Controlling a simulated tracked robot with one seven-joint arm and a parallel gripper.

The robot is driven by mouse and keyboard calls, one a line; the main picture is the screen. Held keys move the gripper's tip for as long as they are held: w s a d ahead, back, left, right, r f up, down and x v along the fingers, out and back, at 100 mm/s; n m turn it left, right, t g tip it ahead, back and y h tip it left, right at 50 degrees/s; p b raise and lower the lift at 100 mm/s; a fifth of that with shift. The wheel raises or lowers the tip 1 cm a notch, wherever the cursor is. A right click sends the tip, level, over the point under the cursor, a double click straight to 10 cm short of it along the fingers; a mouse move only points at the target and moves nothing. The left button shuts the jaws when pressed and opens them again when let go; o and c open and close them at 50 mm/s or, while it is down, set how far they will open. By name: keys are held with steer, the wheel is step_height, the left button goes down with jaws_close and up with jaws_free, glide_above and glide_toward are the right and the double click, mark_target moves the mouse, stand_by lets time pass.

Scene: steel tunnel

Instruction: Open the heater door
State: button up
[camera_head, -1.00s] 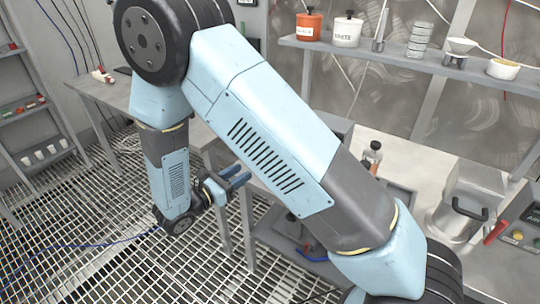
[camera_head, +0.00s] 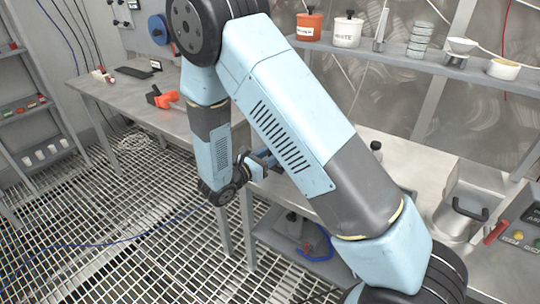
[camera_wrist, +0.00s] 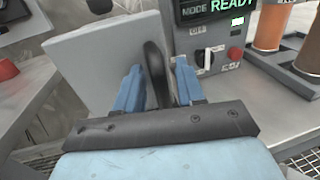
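In the wrist view a flat grey door panel (camera_wrist: 100,62) with a dark upright handle (camera_wrist: 155,72) fills the middle. My gripper (camera_wrist: 158,82) has its two blue fingers on either side of this handle. The fingers stand apart, with a gap visible at the handle, so it looks open around it. A control panel (camera_wrist: 215,45) with a lit READY display and a red knob is just right of the door. In the head view my gripper (camera_head: 265,160) shows partly behind my arm, and my arm hides the door there.
A metal box with a black handle (camera_head: 468,210) stands on the right bench. A shelf (camera_head: 400,58) above holds pots and jars. An orange tool (camera_head: 162,97) lies on the left bench. The grated floor is open at left.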

jaws_close()
stand_by(0.4)
